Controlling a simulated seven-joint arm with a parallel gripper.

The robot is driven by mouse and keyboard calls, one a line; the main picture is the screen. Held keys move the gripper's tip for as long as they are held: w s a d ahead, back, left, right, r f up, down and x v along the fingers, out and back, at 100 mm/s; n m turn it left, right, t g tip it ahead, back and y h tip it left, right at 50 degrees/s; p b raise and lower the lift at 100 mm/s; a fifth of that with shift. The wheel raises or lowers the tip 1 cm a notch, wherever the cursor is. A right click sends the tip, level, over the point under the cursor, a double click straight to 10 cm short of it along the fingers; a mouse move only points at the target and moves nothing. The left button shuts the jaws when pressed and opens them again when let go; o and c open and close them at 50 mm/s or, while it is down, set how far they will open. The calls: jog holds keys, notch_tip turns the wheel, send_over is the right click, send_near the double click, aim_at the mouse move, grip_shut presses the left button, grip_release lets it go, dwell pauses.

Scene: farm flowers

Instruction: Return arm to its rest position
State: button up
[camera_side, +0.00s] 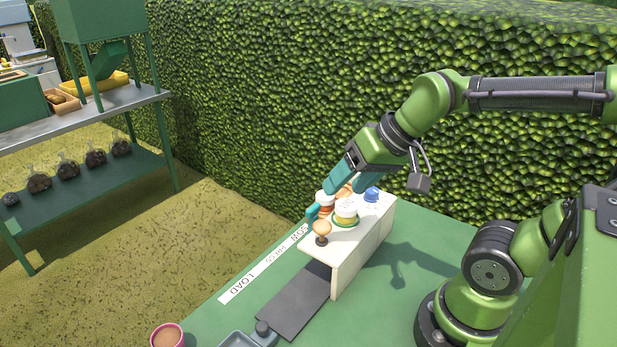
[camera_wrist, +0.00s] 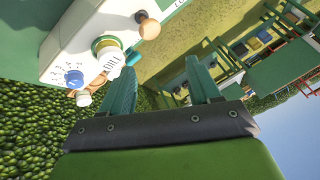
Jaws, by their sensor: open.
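My arm reaches in from the right in the side view, with my gripper (camera_side: 320,206) pitched down to the left at the far-left edge of a white machine box (camera_side: 347,262). Its teal fingers are apart. In the wrist view my gripper (camera_wrist: 162,75) shows open, with nothing between the fingers. The left finger is close to the box's knobs, and I cannot tell whether it touches them. On the box are a wooden ball knob (camera_side: 322,228), a round white and yellow part (camera_side: 345,212) and a blue dial (camera_side: 372,194).
The box stands on a green table (camera_side: 420,240) with a dark strip (camera_side: 295,300) in front. A pink pot (camera_side: 167,337) is at the near left edge. A tall hedge (camera_side: 280,90) rises behind. A shelf unit (camera_side: 100,108) stands apart at left.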

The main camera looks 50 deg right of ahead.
jog(key=shift+s+a+r+n+t, duration=0.3)
jog(key=shift+s+a+r+n, duration=0.25)
jog(key=shift+s+a, duration=0.25)
